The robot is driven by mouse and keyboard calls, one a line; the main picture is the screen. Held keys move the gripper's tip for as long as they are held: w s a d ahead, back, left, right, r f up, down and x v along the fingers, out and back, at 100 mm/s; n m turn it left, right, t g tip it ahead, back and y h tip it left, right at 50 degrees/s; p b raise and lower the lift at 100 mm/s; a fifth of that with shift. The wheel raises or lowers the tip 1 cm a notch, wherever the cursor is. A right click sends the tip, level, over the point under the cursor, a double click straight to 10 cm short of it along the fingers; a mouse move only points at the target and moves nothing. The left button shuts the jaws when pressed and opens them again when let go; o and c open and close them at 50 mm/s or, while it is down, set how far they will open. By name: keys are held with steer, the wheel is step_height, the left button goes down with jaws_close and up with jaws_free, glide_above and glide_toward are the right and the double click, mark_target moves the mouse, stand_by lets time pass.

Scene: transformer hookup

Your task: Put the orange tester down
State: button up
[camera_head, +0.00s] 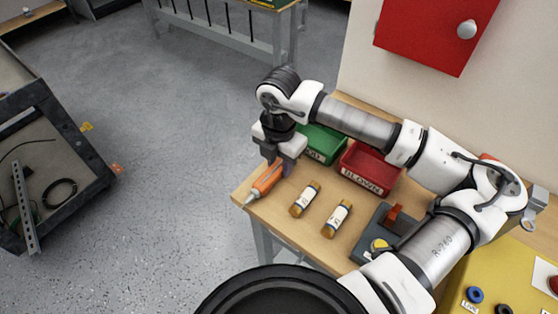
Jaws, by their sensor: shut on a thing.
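The orange tester (265,181) is a slim orange tool with a pale tip that points to the lower left. It is at the left corner of the wooden table (306,237), with its tip close to the table's edge. My gripper (275,166) points down over the tester's upper end and is shut on it. The jaws partly hide that end. I cannot tell whether the tester touches the tabletop or hangs just above it.
Two brown fuses with pale labels (305,199) (337,218) lie right of the tester. A green bin (322,145) and a red bin marked BLOWN (370,170) stand behind. A dark device with a red lever (388,225) sits further right. Bare wood lies between tester and fuses.

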steer(key=o, duration=1)
steer(key=shift+c, duration=0.2)
